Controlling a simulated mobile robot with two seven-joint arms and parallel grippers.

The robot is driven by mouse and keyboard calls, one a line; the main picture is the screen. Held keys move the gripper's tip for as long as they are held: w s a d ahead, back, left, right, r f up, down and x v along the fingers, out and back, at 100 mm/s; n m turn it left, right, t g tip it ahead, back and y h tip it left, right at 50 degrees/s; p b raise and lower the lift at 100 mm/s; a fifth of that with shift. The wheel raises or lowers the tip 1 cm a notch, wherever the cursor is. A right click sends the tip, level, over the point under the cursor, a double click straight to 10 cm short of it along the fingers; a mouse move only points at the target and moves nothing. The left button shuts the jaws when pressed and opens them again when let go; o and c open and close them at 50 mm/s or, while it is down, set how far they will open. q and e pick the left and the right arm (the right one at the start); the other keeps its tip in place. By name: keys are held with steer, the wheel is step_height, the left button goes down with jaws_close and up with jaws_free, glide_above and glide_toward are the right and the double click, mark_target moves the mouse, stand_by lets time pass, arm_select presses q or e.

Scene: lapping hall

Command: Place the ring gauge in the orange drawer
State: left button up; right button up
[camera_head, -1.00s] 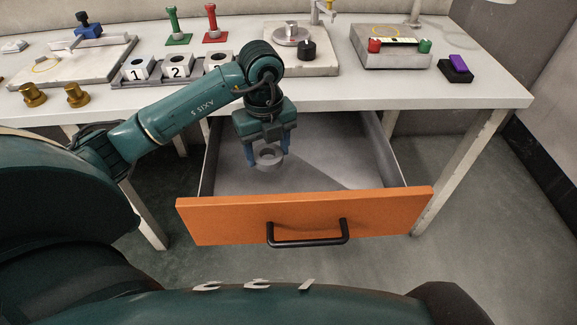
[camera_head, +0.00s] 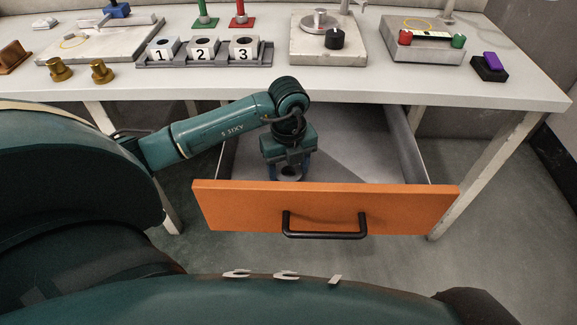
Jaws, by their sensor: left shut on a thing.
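The orange drawer (camera_head: 325,207) is pulled open under the table, with its grey inside showing and a black handle on its front. My left gripper (camera_head: 289,170) is inside the drawer space, pointing down just behind the orange front. I cannot tell whether the ring touches the drawer floor. My right gripper is not in view.
The white table (camera_head: 345,90) above the drawer carries a rack of numbered blocks (camera_head: 203,55), brass pieces (camera_head: 60,69), a stone plate with a black knob (camera_head: 328,42), a grey box with red and green ends (camera_head: 432,42) and a purple-topped block (camera_head: 490,66). The drawer's right side is clear.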

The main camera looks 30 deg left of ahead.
arm_select(q)
steer(key=o, duration=1.1)
steer(key=shift+f, duration=0.1)
steer(key=shift+r, duration=0.4)
step_height(320, 180, up, 12)
steer(key=p, duration=0.2)
steer(key=shift+f+p, duration=0.2)
steer(key=shift+p, duration=0.15)
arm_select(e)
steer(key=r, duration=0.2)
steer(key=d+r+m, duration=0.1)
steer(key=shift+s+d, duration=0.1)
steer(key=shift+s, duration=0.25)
